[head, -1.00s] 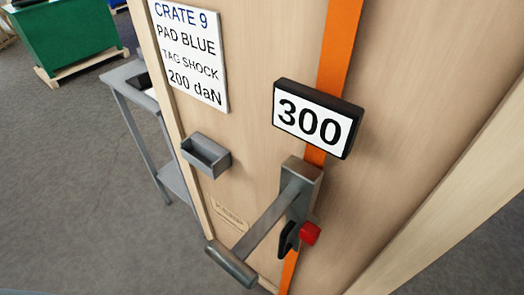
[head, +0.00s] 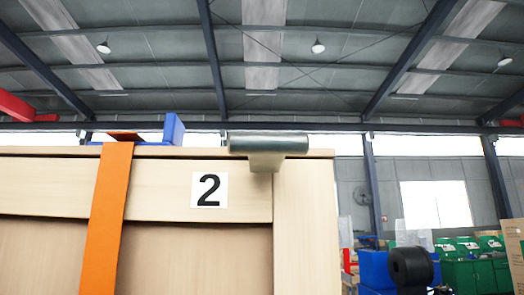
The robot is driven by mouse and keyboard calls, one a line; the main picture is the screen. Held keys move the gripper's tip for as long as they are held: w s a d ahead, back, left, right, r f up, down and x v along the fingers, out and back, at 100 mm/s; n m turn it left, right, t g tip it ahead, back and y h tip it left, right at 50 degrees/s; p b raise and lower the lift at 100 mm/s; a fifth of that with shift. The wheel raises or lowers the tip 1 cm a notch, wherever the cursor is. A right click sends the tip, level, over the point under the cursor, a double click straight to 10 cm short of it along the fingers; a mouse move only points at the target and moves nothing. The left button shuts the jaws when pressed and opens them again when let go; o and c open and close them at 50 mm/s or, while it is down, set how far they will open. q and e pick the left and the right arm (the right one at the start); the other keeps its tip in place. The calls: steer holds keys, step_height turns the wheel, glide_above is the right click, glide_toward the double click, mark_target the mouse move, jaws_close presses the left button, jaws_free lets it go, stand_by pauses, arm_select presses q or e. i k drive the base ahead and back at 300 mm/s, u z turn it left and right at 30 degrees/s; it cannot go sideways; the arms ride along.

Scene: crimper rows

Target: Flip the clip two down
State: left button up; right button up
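A white label with a black "2" (head: 209,190) is on the upper board of a pale wooden crate (head: 305,225). Just right of it, a grey metal cylinder (head: 268,144) lies level across the crate's top edge. A short pale piece hangs below the cylinder against the wood. It looks like a lever or clip, but I cannot tell its exact position or how it is mounted. Neither of my grippers shows in the head view.
An orange strap (head: 108,215) runs down the crate's face at left. A blue piece (head: 173,130) stands at the crate's top edge near it. A black rounded object (head: 411,266), blue bins and green machines (head: 468,272) are at lower right. The roof is high above.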

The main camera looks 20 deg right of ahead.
mark_target(266, 152)
steer(key=z, duration=1.65)
steer(key=k, duration=1.85)
steer(key=u, duration=0.25)
steer(key=i, duration=1)
steer(key=u, duration=0.05)
